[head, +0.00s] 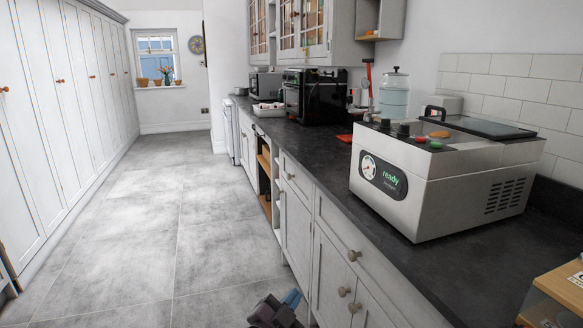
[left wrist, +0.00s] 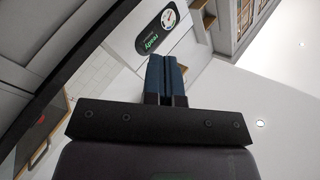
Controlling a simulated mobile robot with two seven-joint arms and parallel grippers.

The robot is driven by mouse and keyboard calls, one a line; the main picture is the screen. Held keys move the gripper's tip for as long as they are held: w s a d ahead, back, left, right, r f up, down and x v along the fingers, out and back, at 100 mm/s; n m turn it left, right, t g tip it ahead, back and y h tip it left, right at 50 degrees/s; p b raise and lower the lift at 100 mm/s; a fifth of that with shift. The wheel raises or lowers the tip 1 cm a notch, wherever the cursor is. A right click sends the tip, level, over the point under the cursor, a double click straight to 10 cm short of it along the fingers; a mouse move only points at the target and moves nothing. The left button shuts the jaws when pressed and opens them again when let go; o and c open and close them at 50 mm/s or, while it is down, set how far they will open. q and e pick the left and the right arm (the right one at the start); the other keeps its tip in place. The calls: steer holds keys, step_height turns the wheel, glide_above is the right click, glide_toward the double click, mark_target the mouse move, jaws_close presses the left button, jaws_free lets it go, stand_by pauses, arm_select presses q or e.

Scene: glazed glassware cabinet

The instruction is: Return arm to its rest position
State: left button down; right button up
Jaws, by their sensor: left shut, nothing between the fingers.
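My left gripper (head: 291,298) shows at the bottom of the head view, low beside the base cabinets and below the countertop's front edge. In the left wrist view its two blue fingers (left wrist: 165,72) are together, with nothing between them. My right gripper is in neither view. The glazed wall cabinet (head: 303,27) hangs at the upper middle of the head view, its doors looking shut.
A silver vacuum machine (head: 440,165) with a "ready" display stands on the dark countertop (head: 345,168). A black oven (head: 314,95) and a glass jar (head: 394,93) stand farther back. The grey floor (head: 150,235) is clear. White tall cupboards (head: 50,120) line the left.

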arm_select(q)
steer(key=s+a+f+n+g+y+p, duration=0.1)
steer(key=s+a+f+n+y, duration=0.2)
steer(key=s+a, duration=0.6)
steer(key=s+a+f+n+g+y+p, duration=0.2)
steer(key=s+a+f+n, duration=0.3)
steer(key=s+a, duration=0.4)
steer(key=s+a+f+n+g+y+p, duration=0.1)
steer(key=s+a+f+n+y, duration=0.3)
steer(key=s+a, duration=0.5)
steer(key=s+f+g, duration=0.1)
steer(key=s+f, duration=0.1)
steer(key=s, duration=0.6)
steer(key=shift+s+a+f+p, duration=0.15)
steer(key=shift+f+p, duration=0.05)
steer(key=shift+p, duration=0.2)
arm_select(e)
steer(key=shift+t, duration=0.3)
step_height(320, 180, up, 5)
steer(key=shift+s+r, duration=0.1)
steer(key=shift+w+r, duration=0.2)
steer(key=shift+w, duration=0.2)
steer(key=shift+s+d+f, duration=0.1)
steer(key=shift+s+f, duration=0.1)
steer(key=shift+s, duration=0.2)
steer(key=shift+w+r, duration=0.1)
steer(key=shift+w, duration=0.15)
